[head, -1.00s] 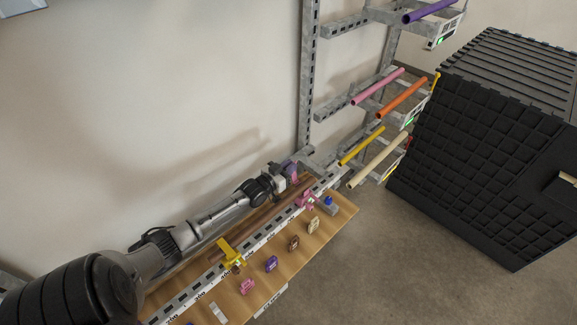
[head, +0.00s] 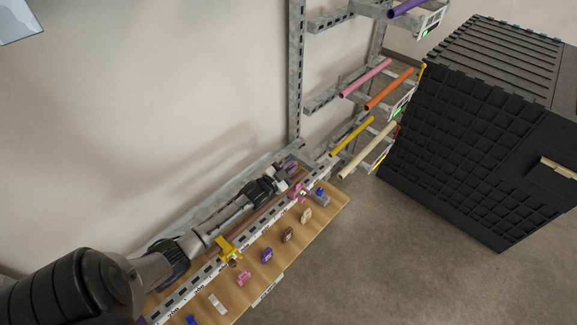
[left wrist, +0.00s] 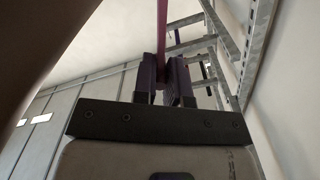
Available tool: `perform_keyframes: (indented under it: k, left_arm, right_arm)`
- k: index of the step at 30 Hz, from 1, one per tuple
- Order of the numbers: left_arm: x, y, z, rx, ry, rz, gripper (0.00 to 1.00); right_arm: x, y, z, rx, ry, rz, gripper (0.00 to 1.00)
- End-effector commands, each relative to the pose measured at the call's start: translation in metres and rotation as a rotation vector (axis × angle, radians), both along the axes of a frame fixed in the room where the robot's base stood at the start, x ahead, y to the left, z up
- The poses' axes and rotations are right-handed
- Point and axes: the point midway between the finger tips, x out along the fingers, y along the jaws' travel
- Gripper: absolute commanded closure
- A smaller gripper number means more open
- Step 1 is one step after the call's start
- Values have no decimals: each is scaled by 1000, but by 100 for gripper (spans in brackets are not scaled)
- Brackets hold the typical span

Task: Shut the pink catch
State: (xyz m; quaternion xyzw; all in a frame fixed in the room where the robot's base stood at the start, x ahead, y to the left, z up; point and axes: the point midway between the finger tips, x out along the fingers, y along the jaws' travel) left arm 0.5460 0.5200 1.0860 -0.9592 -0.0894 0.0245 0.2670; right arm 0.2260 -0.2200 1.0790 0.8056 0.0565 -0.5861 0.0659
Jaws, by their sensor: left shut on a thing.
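The pink catch (head: 299,191) sits on the slotted metal rail near its far end, beside a brown pipe (head: 269,203). My left gripper (head: 291,169) is just behind the catch, on the wall side of the rail. In the left wrist view its two dark purple fingers (left wrist: 164,82) are closed about a thin pink bar (left wrist: 162,28) that runs upward from between them. The bar looks like part of the pink catch. The contact is small and partly hidden in the head view, and how far the catch is closed cannot be told. My right gripper is not in view.
A yellow catch (head: 228,249) sits nearer on the rail. Several small coloured blocks, such as a purple one (head: 267,256), line the wooden bench top (head: 318,219). A rack with coloured pipes stands beyond; a large black crate (head: 470,140) is at right.

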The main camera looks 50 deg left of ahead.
Motion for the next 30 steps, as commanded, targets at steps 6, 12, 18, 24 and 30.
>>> perform_keyframes:
  k: [6,12,18,24,30]
  left_arm:
    - [-1,2,-3,14,12,7,100]
    - [-1,2,-3,14,12,7,100]
    - [-1,2,-2,13,9,5,73]
    - [0,1,-1,11,5,3,61]
    - [-2,0,-1,10,5,2,61]
  right_arm:
    - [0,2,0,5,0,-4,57]
    - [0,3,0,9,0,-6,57]
    - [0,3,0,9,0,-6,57]
    - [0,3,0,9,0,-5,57]
    - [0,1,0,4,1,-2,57]
